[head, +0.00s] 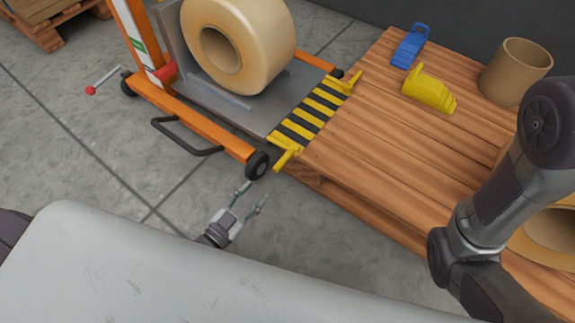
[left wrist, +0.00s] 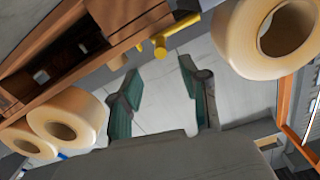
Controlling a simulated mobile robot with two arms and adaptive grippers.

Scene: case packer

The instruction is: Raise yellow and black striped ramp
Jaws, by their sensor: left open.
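The yellow and black striped ramp (head: 308,112) lies down between the lift's grey platform and the edge of the wooden deck. Yellow bar ends stick out at its near end and its far end. My left gripper (head: 256,192) is open and empty, in front of and below the ramp's near end, apart from it. In the left wrist view its two green-padded fingers (left wrist: 158,88) are spread, with a yellow bar (left wrist: 178,30) beyond them. My right arm shows at the right of the head view, but its gripper is out of view.
The orange lift (head: 205,125) carries a large tan roll (head: 270,45); its black wheel (head: 257,165) is close to my left gripper. The wooden deck (head: 370,130) holds a blue holder (head: 410,45), a yellow holder (head: 430,92) and a cardboard tube (head: 515,70).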

